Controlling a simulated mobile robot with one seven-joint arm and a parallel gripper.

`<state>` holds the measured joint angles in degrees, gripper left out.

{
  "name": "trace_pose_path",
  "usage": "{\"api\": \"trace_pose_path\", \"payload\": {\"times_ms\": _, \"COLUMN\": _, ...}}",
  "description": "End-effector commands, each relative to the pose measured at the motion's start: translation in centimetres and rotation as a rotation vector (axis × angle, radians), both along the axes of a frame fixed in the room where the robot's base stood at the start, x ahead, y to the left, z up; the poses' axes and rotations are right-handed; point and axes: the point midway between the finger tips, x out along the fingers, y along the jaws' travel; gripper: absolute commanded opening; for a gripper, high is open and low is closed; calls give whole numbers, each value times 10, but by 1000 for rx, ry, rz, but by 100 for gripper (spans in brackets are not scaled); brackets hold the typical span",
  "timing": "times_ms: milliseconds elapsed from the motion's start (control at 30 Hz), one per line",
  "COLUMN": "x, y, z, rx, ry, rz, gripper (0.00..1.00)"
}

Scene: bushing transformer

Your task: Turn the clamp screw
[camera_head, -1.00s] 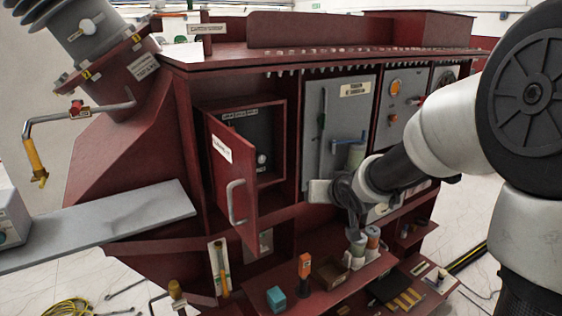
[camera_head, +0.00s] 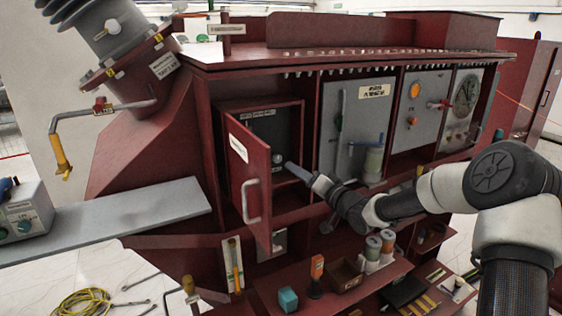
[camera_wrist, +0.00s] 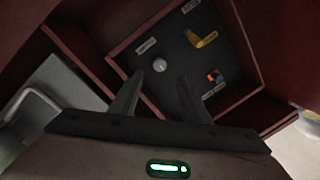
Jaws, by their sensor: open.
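An open recessed box (camera_head: 304,135) with a dark panel sits behind a red door (camera_head: 249,180) swung open to the left. In the wrist view the panel (camera_wrist: 188,75) carries a round silver knob (camera_wrist: 159,65), a yellow handle (camera_wrist: 207,41) and a small orange part (camera_wrist: 214,77), each beside a label too small to read. I cannot tell from the labels which is the clamp screw. The silver knob also shows in the head view (camera_head: 278,158). My gripper (camera_head: 289,167) points into the box opening. Its open, empty fingers (camera_wrist: 160,80) appear just below the silver knob, apart from it.
The open door (camera_head: 249,205) with its handle stands close on the left. A grey panel (camera_head: 352,118) with a pale cylinder (camera_head: 373,165) is to the right. A lower shelf holds an orange tool (camera_head: 317,275), a teal block (camera_head: 288,299) and a small box (camera_head: 343,275).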

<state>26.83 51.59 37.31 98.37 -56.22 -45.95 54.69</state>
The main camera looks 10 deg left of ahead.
Motion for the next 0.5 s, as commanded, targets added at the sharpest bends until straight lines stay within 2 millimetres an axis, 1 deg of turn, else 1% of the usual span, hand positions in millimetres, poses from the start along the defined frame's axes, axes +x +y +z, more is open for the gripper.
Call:
{"api": "trace_pose_path", "payload": {"times_ms": 33, "x": 9, "y": 10, "z": 1, "rx": 2, "ry": 0, "rz": 3, "gripper": 43}}
{"api": "trace_pose_path", "payload": {"times_ms": 300, "x": 50, "y": 45, "z": 0, "rx": 1, "ry": 1, "rz": 0, "gripper": 43}}
{"api": "trace_pose_path", "payload": {"times_ms": 400, "x": 61, "y": 54, "z": 0, "rx": 0, "ry": 1, "rz": -1, "gripper": 43}}
{"api": "trace_pose_path", "payload": {"times_ms": 500, "x": 68, "y": 60, "z": 0, "rx": 0, "ry": 0, "rz": 0, "gripper": 43}}
